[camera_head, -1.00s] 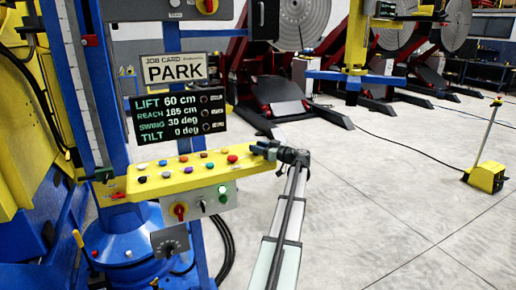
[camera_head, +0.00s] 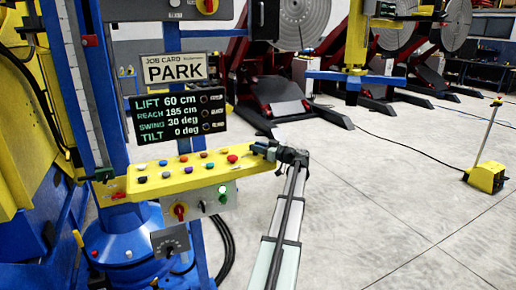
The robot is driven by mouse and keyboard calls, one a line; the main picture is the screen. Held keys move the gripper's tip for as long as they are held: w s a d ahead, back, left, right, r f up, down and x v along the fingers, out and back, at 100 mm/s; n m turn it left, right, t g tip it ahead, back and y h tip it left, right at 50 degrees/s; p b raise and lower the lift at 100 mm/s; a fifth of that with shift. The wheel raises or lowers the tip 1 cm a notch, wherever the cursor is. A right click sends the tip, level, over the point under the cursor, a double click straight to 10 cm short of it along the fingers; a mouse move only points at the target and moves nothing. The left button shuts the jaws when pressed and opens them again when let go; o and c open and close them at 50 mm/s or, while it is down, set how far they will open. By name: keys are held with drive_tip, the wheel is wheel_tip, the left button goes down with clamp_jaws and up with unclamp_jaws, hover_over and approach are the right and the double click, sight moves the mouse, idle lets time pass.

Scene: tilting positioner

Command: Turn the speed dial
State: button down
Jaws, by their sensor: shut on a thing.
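A dark grey plate with a dial and scale marks (camera_head: 171,241) hangs low on the blue column, below the yellow button panel (camera_head: 150,188); it looks like the speed dial, but its label is too small to read. My gripper (camera_head: 260,149) is at the right end of the yellow panel, well above and right of that plate. It is shut on a small part there, which its dark fingers hide. The display (camera_head: 178,115) reads lift 60 cm, reach 185 cm, swing 30 deg, tilt 0 deg. The job card (camera_head: 175,70) reads PARK.
Several coloured buttons line the yellow panel. A yellow floor pedestal (camera_head: 487,177) stands at right with a cable. Red positioners stand behind. The floor at right is mostly clear.

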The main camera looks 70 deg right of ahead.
drive_tip(key=shift+d+y, duration=0.1)
drive_tip(key=shift+y, duration=0.2)
drive_tip(key=shift+d+n+t+y, duration=0.15)
drive_tip(key=shift+n+y, duration=0.3)
drive_tip(key=shift+y, duration=0.1)
drive_tip(key=shift+d+n+t+y, duration=0.1)
drive_tip(key=shift+n+t+y, duration=0.05)
drive_tip(key=shift+n+y, duration=0.35)
drive_tip(key=n+y, duration=0.1)
drive_tip(key=y, duration=0.1)
drive_tip(key=n+y, duration=0.1)
drive_tip(key=y, duration=0.1)
drive_tip(key=shift+d+n, duration=0.2)
drive_tip(key=shift+n, duration=0.05)
drive_tip(key=n+g+y, duration=0.1)
drive_tip(key=n+y, duration=0.1)
drive_tip(key=y, duration=0.2)
drive_tip(key=shift+d+n, duration=0.1)
drive_tip(key=shift+n, duration=0.3)
drive_tip(key=shift+w+n+g+y, duration=0.1)
drive_tip(key=shift+n+g+y, duration=0.6)
drive_tip(key=shift+y, duration=0.65)
drive_tip(key=shift+n, duration=0.3)
drive_tip(key=c, duration=1)
unclamp_jaws()
drive_tip(key=shift+r, duration=0.15)
